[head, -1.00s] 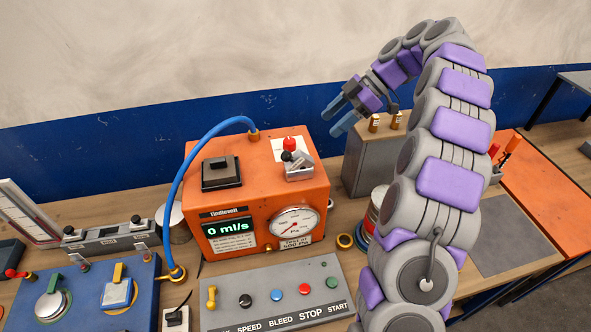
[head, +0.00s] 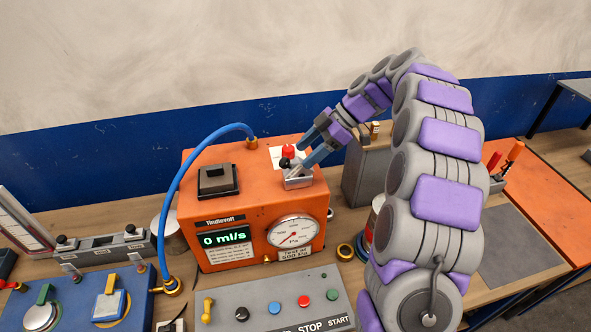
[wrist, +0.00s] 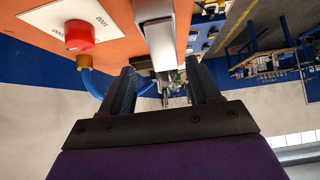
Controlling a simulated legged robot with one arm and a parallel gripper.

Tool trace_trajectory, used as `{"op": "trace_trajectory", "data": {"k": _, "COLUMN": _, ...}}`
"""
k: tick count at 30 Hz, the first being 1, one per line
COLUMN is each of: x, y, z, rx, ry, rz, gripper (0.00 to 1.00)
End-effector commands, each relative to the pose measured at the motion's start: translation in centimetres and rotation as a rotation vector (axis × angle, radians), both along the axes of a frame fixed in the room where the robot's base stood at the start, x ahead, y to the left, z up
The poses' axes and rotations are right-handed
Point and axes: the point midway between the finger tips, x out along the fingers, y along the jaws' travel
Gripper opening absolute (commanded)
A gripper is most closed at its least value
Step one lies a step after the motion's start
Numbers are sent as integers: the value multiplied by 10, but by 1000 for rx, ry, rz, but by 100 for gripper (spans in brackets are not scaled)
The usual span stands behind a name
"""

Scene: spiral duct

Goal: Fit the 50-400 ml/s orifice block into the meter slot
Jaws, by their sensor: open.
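The orange meter (head: 250,215) stands on the bench with its display at 0 ml/s. A silver metal block with a black knob (head: 298,179) is at the right of its top, beside a red knob (head: 288,151). My gripper (head: 304,153) is open just above and behind this block. In the wrist view, the silver block (wrist: 158,35) lies ahead between the open fingers (wrist: 162,78), with the red knob (wrist: 79,36) to the left. A dark square block (head: 218,180) sits at the top's left. No 50-400 ml/s marking is readable, and I cannot tell which part is the slot.
A blue hose (head: 172,190) arches from the meter's top to the left. A grey button panel (head: 265,305) lies in front. A grey box (head: 366,168) with brass-coloured fittings stands at the right. A grey rail (head: 105,247) lies at the left.

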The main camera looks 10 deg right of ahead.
Motion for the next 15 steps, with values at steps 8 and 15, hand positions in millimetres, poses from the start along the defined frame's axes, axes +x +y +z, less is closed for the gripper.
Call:
{"op": "trace_trajectory", "data": {"k": 8, "x": -6, "y": 21, "z": -18, "rx": 0, "ry": 5, "rz": -1, "gripper": 62}}
{"op": "trace_trajectory", "data": {"k": 15, "x": -5, "y": 38, "z": -33, "rx": -1, "ry": 1, "rz": -1, "gripper": 62}}
